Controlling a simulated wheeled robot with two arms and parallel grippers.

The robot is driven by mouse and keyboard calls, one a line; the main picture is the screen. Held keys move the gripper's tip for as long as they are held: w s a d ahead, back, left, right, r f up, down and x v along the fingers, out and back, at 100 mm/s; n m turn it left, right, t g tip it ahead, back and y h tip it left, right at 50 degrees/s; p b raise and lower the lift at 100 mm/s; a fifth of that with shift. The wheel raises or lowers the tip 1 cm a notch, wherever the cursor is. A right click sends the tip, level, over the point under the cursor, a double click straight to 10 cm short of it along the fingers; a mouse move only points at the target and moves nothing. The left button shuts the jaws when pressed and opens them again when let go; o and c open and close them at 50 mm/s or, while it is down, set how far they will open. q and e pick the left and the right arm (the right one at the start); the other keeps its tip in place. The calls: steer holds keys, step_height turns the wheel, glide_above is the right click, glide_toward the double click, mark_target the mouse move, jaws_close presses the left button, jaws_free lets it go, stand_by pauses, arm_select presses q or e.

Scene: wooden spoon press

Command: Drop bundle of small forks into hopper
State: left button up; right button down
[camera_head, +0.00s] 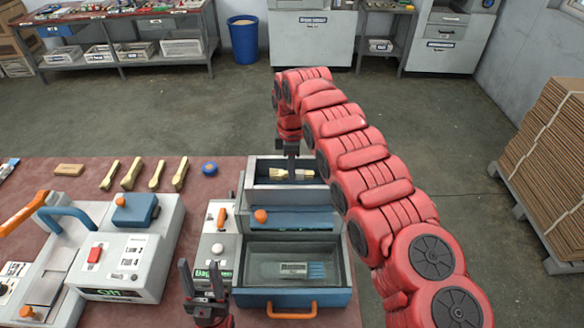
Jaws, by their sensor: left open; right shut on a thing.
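The hopper (253,197) is a grey open metal box at the back of the blue and grey machine. A pale wooden bundle of small forks (300,174) shows level across its opening; I cannot tell whether it touches the hopper. My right gripper (290,160) points straight down over the hopper, shut on the bundle, and its fingertips are hard to make out. My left gripper (203,278) is open and empty, with fingers upright, in front of the machine's small side panel.
An open tray (262,298) with an orange handle is at the machine's front. A white control box (120,268) stands to the left. Several wooden pieces (132,173) and a blue roll (209,168) lie on the reddish table. My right arm covers the machine's right side.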

steer(key=shift+s+f, duration=0.1)
steer(key=shift+f, duration=0.05)
steer(key=c, duration=0.8)
jaws_free()
steer(key=shift+c, duration=0.2)
